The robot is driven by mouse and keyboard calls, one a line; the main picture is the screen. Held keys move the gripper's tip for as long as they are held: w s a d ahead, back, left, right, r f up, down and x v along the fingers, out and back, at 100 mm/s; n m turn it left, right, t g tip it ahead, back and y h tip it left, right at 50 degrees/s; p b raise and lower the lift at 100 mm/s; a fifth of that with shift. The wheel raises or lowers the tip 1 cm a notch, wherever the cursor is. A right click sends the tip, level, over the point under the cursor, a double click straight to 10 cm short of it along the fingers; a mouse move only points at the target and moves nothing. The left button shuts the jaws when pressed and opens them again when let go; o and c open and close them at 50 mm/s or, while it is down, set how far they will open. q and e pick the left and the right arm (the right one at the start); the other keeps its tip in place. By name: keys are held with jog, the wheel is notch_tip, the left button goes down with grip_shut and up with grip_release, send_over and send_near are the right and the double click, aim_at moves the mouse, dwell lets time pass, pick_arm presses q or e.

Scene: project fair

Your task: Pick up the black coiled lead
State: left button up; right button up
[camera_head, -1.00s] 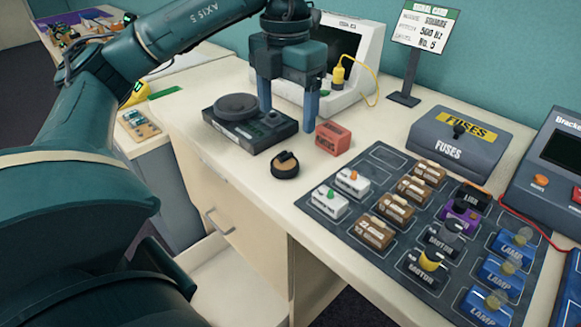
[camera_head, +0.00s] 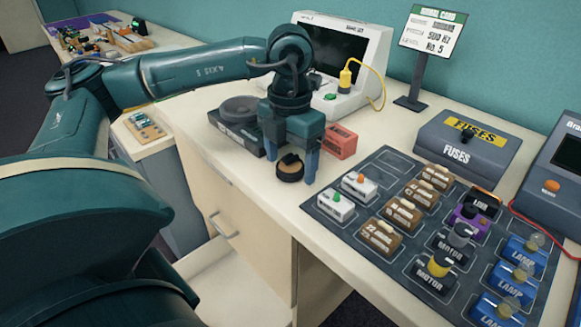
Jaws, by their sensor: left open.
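The black coiled lead (camera_head: 290,170) is a small round black coil with a tan side, lying on the cream desk near its front edge. My left gripper (camera_head: 291,176) points down over it with its blue fingers apart. One finger is on each side of the coil in the picture, and the right finger covers part of its edge. I cannot tell whether the fingers touch it. My right gripper is not in view.
A black round-topped device (camera_head: 239,112) and a red box (camera_head: 340,141) stand close behind the coil. A dark mat (camera_head: 330,208) with several component blocks lies to the right. A monitor unit (camera_head: 368,76), a sign (camera_head: 431,32) and a fuses box (camera_head: 462,160) stand behind.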

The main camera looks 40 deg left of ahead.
pick_arm(q)
jog(key=shift+c, duration=0.3)
jog(key=c, duration=1)
